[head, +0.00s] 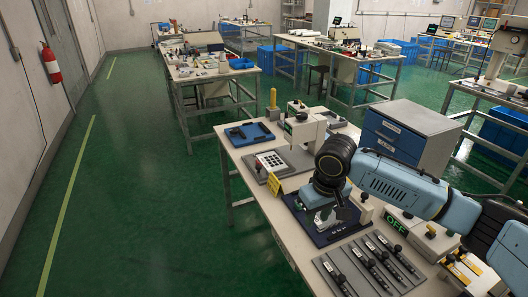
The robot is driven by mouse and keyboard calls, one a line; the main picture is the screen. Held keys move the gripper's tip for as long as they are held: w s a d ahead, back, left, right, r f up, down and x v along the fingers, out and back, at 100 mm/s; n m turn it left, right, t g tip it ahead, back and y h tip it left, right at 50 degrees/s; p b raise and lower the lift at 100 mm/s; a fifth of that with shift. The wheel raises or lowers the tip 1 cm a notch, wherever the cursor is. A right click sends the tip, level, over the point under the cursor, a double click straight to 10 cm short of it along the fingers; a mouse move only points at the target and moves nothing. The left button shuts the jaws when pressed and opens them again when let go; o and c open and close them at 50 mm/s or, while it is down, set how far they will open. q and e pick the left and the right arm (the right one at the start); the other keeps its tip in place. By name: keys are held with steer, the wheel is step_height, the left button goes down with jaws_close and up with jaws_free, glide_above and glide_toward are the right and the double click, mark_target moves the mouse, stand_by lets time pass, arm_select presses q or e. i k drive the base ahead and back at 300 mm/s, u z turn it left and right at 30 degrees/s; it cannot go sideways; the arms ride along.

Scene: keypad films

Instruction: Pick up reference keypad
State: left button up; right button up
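A small white keypad with dark and red keys (270,161) lies on a grey plate at the left part of the near bench (238,155). A yellow tag (274,184) stands at its front; I cannot read it, so I cannot confirm that this is the reference keypad. My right gripper (329,214) points down over a dark blue tray (312,232), to the right of and nearer than that keypad. Something pale shows under the gripper, partly hidden by it. I cannot tell its shape or whether the fingers hold it. My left gripper is out of view.
A grey panel with several black-handled tools (370,265) lies at the front. A box with a green "OFF" display (396,223) is at the right. A press-like machine (303,125), a small blue tray (250,133) and a blue drawer cabinet (408,134) stand behind.

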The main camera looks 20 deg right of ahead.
mark_target(272, 162)
steer(key=i, duration=1.45)
